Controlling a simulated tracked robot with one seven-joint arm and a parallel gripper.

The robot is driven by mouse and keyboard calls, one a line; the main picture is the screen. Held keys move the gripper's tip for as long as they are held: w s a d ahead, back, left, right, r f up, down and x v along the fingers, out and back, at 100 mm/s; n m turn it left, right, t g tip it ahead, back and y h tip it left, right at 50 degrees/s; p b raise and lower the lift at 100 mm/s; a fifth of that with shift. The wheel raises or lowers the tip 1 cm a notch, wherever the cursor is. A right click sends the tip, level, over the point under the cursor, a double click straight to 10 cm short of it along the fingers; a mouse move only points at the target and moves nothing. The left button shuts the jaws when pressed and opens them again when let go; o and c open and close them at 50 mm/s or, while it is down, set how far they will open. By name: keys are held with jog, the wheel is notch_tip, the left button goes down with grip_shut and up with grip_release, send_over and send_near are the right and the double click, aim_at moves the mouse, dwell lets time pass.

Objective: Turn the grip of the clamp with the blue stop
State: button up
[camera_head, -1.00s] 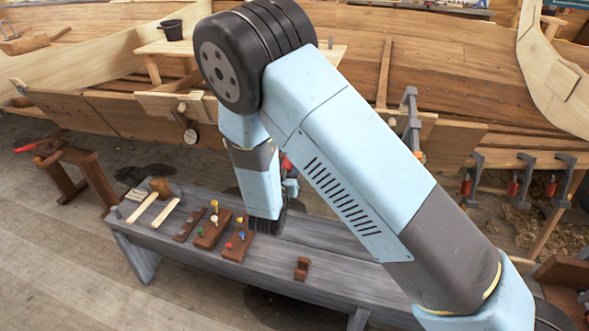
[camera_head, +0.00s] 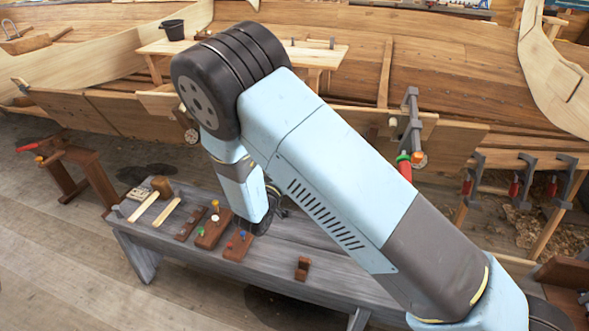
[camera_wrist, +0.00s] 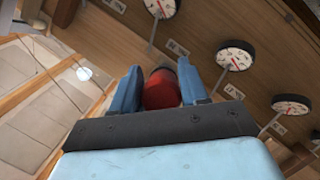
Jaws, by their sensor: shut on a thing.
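In the wrist view my gripper (camera_wrist: 160,78) has its two blue fingers closed on either side of a red grip (camera_wrist: 162,92). The grip has a dark end. The rest of that clamp is hidden, and no blue stop shows, so I cannot tell its stop colour. In the head view my arm covers the held grip. Another clamp (camera_head: 411,120) on the hull plank shows a red grip and a green part.
A low grey bench (camera_head: 330,277) below my arm carries mallets, peg blocks (camera_head: 213,229) and a small brown block (camera_head: 302,268). Clamps with red grips (camera_head: 515,188) hang at the right. In the wrist view several round dials (camera_wrist: 235,55) line a plank.

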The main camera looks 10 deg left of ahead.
jog(key=shift+r, duration=0.1)
dwell(0.6)
jog(key=o, duration=1)
jog(key=shift+c, duration=0.2)
jog(key=v, duration=1.3)
jog(key=shift+s+a+f, duration=0.25)
jog(key=shift+s+f, duration=0.05)
